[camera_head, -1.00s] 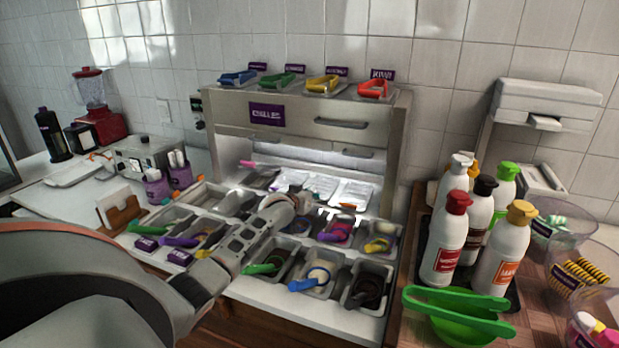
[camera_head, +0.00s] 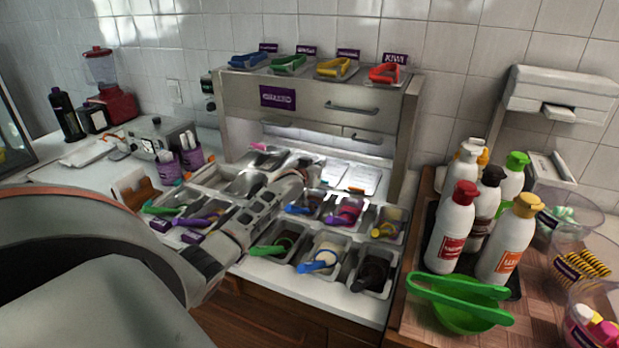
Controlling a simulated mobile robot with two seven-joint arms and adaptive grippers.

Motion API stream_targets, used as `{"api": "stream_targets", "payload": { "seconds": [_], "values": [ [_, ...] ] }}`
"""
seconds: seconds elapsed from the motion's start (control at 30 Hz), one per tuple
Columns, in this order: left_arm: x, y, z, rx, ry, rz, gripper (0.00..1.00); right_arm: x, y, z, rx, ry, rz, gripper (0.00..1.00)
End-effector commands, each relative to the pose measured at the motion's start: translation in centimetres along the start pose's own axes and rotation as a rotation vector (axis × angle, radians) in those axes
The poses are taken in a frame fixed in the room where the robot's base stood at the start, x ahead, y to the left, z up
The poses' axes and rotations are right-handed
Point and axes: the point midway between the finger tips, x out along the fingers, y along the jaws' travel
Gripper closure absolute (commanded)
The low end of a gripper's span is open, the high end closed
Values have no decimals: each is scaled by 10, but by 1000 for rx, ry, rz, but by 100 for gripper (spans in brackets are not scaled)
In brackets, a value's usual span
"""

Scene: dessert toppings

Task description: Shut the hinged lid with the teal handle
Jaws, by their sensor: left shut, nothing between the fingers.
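No teal handle can be made out; the lid may be hidden behind my left arm or too small to tell. A metal topping station (camera_head: 235,125) stands against the wall, with rows of metal pans in front. A grey lid or pan with a pink handle (camera_head: 259,148) shows at its back left. A plain metal pan cover (camera_head: 243,186) lies in front of that. My left gripper (camera_head: 312,166) is over the back middle of the pans, shut and empty, pointing toward the station. Its arm hides some pans below. I cannot tell whether it touches anything. My right gripper is not in view.
Pans with green, purple, blue (camera_head: 319,262) and black handled scoops fill the front rows. Sauce bottles (camera_head: 453,228) and a green bowl (camera_head: 466,318) stand on the wooden counter at right. Several coloured tongs (camera_head: 337,68) lie on top of the station.

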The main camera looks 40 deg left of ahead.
Motion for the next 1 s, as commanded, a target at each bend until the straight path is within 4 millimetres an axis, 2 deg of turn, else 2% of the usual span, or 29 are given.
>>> {"api": "stream_targets", "payload": {
  "seconds": [0.03, 0.1, 0.5, 0.7, 1.0],
  "values": [
    [-6, 1, 10, 1, -5, 2, 100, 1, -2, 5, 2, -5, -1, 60],
    [-14, 1, 13, 1, -4, 1, 100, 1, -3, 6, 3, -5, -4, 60],
    [-70, 1, 36, -1, -4, 1, 100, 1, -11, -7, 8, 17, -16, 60],
    [-81, 0, 40, -1, -3, 0, 100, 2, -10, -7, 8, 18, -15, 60],
    [-82, 0, 36, -1, 5, 0, 100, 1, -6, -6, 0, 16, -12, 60]
  ]
}}
